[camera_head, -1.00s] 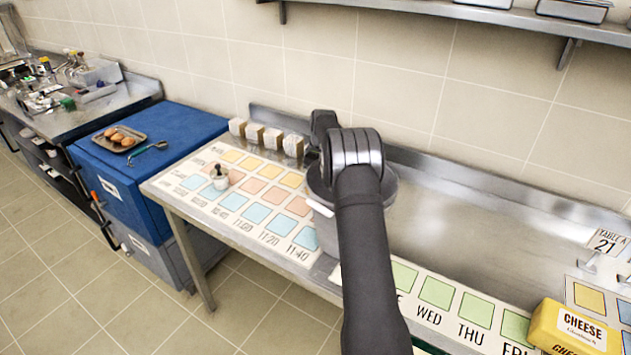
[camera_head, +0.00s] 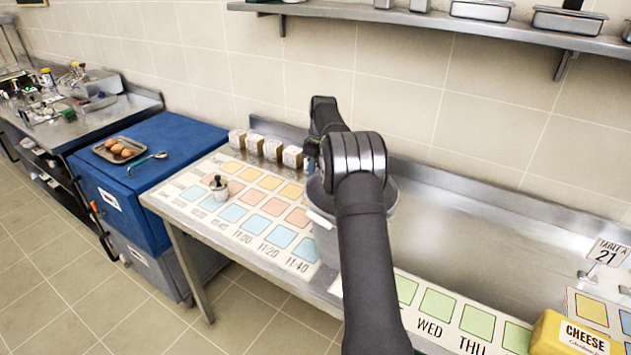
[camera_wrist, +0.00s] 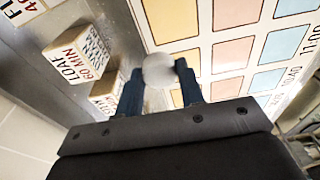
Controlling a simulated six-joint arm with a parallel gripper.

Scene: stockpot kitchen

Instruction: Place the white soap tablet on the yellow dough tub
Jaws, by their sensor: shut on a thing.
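In the wrist view, a pale, round white thing, which looks like the white soap tablet (camera_wrist: 158,69), sits between the two dark blue fingers of my gripper (camera_wrist: 160,76). The fingers are shut on it, one on each side. Behind it in that view lies the card with coloured squares. In the head view my own arm hides the fingertips and the tablet. I make out no yellow dough tub in either view. The yellow thing at the lower right of the head view is a block marked CHEESE (camera_head: 572,338).
A grey pot (camera_head: 326,240) stands partly behind my arm. Several labelled blocks (camera_head: 272,149) line the wall behind the coloured card (camera_head: 225,205), which bears a small white pot with a dark knob (camera_head: 219,186). A blue chest (camera_head: 185,140) holds an egg tray (camera_head: 119,151) and spoon.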

